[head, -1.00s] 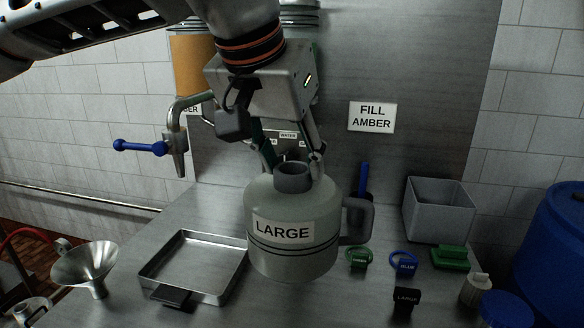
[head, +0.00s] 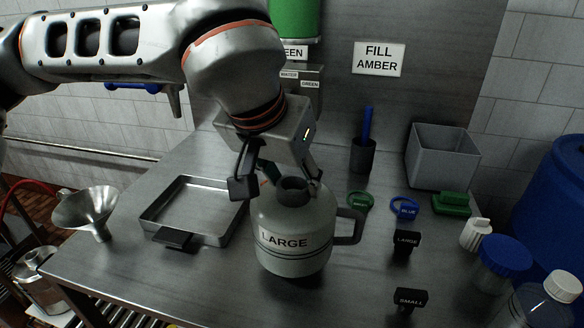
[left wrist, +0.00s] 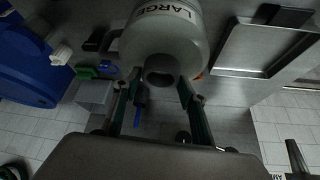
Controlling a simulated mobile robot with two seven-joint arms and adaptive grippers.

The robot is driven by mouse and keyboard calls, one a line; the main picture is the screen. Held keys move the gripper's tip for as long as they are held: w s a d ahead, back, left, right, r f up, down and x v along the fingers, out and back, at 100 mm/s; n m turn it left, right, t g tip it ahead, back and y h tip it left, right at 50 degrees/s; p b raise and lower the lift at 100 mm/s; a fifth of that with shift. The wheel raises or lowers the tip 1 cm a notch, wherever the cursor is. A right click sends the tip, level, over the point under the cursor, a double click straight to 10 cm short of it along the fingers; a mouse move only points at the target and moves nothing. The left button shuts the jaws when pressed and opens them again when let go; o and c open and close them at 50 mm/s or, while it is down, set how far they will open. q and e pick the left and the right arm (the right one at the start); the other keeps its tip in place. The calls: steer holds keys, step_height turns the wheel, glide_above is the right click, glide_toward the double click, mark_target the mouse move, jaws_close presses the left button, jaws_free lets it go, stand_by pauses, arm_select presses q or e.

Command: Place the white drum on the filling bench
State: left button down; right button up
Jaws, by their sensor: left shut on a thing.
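The white drum (head: 290,248) is a pale jug with a LARGE label, a grey neck and a side handle. It is upright over the steel filling bench (head: 330,295), near the middle of the head view. My left gripper (head: 293,184) comes from above and is shut on the drum's neck. The drum's base is at or just above the bench top; I cannot tell whether it touches. The left wrist view shows the drum (left wrist: 165,38) with its dark neck opening between the fingers. My right gripper is not in view.
A shallow tray (head: 160,240) and a funnel (head: 93,232) are left of the drum. Right are green and blue tags, LARGE (head: 406,242) and SMALL (head: 410,300) tags, a grey bin (head: 443,180), a blue cap (head: 504,256) and a bottle (head: 548,305). Bench space in front is clear.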

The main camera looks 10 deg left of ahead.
mark_target(292, 198)
arm_select(q)
steer(key=shift+w+f, duration=0.1)
steer(key=shift+f, duration=1.65)
steer(key=c, duration=1.2)
jaws_free()
steer(key=shift+f, duration=0.3)
steer(key=shift+r, duration=0.35)
steer(key=v, duration=0.6)
steer(key=p+v, duration=0.1)
steer(key=v, duration=0.4)
steer(key=shift+s+r, duration=0.2)
steer(key=shift+s, duration=0.25)
